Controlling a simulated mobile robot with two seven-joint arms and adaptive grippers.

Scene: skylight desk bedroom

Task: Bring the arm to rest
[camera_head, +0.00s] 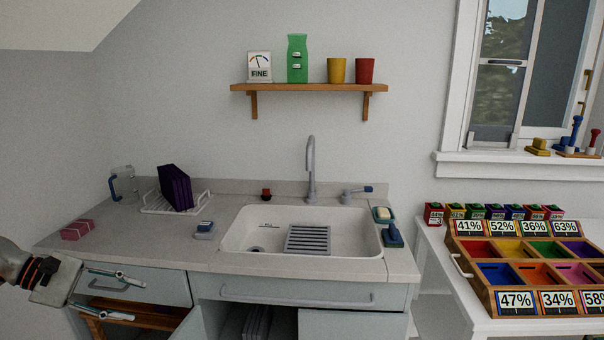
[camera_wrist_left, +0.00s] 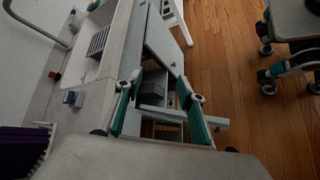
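My left gripper (camera_head: 138,301) comes in at the lower left of the head view, in front of the counter's left cabinet front. Its two fingers are spread apart with nothing between them. In the left wrist view the same gripper (camera_wrist_left: 160,82) shows both teal-padded fingers apart and empty, with the cabinet fronts beyond. My right gripper is in neither view.
The counter (camera_head: 215,262) holds a sink (camera_head: 257,222), a dish rack (camera_head: 152,205) and a pink block (camera_head: 77,230). Cabinet spaces below are open. A sorting tray (camera_head: 458,262) stands at right.

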